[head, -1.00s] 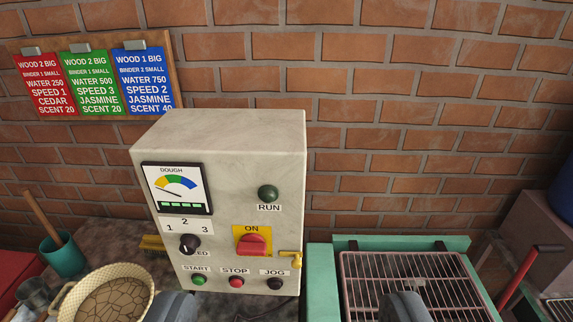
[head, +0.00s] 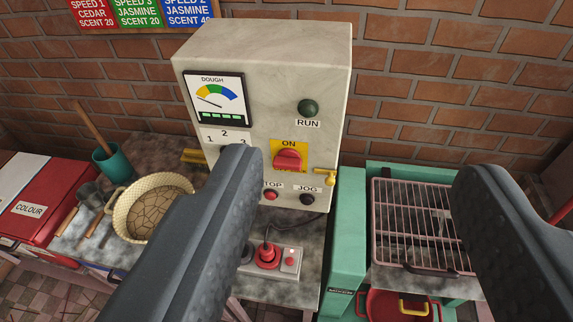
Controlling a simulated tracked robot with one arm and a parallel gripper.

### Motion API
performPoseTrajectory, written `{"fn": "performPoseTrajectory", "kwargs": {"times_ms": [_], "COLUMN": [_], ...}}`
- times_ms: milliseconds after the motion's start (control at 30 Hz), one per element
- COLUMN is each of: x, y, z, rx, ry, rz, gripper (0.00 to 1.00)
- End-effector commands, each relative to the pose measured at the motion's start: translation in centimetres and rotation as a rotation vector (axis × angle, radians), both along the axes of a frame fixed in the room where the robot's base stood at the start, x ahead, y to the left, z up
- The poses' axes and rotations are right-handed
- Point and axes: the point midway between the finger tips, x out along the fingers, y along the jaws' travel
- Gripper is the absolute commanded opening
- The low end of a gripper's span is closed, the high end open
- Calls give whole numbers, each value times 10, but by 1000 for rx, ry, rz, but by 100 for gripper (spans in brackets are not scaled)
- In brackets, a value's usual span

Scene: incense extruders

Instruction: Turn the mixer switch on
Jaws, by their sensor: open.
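The mixer's control box (head: 265,55) stands against the brick wall, pale grey. Its mixer switch (head: 288,160) is a red rotary handle on a yellow plate, with "ON" printed above it. The handle's exact turn is hard to tell. My gripper (head: 355,180) is open, with its two dark fingers reaching up from the bottom, wide apart. The switch lies between them in the picture, farther off, and nothing is between the fingers. The left finger hides the speed knob and start button.
A small brass lever (head: 326,177) juts out right of the switch. Stop (head: 271,195) and jog (head: 307,199) buttons sit below. A red-knobbed control (head: 266,255) stands on the counter in front. A wire rack (head: 412,225) is at right, a woven bowl (head: 152,205) at left.

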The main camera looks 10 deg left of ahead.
Motion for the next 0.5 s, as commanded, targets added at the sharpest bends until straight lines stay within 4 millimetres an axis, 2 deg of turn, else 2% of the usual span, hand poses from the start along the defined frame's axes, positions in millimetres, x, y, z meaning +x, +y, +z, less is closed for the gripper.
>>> {"fn": "performPoseTrajectory", "kwargs": {"times_ms": [33, 100, 167, 233, 367, 500], "x": [0, 3, 12, 30, 80, 132], "y": [0, 2, 6, 14, 38, 62], "z": [0, -3, -11, -31, -87, -160], "rx": [0, 0, 4, 8, 25, 45], "ry": [0, 0, -2, -4, -26, -62], "rz": [0, 2, 6, 16, 34, 40], "gripper": [64, 80, 80, 80, 80, 80]}}
